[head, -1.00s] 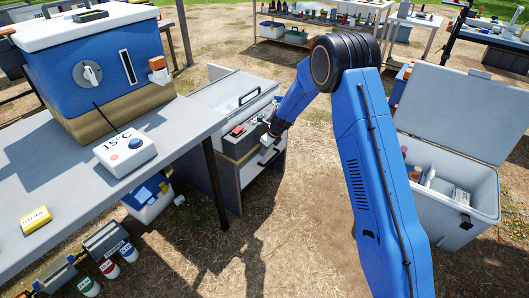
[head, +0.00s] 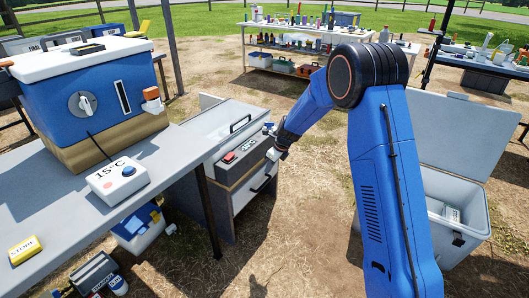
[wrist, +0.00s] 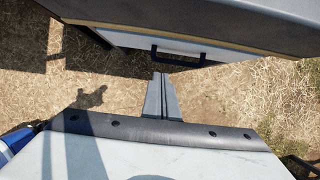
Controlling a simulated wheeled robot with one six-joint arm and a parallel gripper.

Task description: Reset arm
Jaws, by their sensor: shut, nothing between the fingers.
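My gripper (head: 273,154) is at the end of my blue arm, beside the right side of the grey cabinet (head: 215,190) in the head view. In the wrist view my gripper (wrist: 162,98) shows its two grey fingers pressed together, with nothing between them. The fingers point toward the cabinet's white drawer front with a dark blue handle (wrist: 178,58). Bare ground shows around the fingertips, and they look apart from the handle.
A grey table (head: 160,190) at left holds a blue cooler box (head: 75,95) and a white 15°C unit (head: 117,179). An open grey chest (head: 455,215) stands at right. Shelves of bottles (head: 300,65) stand behind. Dry ground between cabinet and chest is clear.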

